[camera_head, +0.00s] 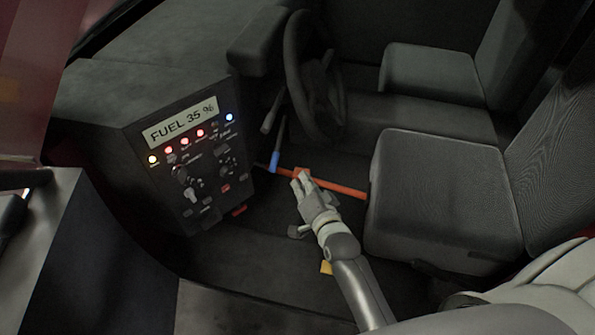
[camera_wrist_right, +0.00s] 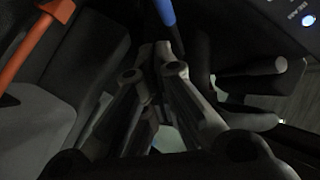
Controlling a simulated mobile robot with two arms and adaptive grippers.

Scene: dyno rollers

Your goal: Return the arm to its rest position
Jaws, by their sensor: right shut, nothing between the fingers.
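My right arm reaches into a vehicle cab from the lower right in the head view. Its gripper (camera_head: 301,180) is over the footwell, in front of an orange bar (camera_head: 343,189), and covers part of it. In the wrist view the right gripper (camera_wrist_right: 162,52) has its fingers drawn together at the tips, with nothing seen held. A blue-handled lever (camera_head: 274,161) stands just left of the gripper in the head view. Its blue grip (camera_wrist_right: 166,12) lies beyond the fingertips in the wrist view; I cannot tell if they touch. My left gripper is not in view.
A control panel (camera_head: 172,198) with a "FUEL 35 %" display (camera_head: 183,121) and lit lamps stands to the left. A steering wheel (camera_head: 296,80) is behind the gripper. A dark seat (camera_head: 440,185) borders the arm on the right. The footwell floor (camera_head: 265,262) looks mostly open.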

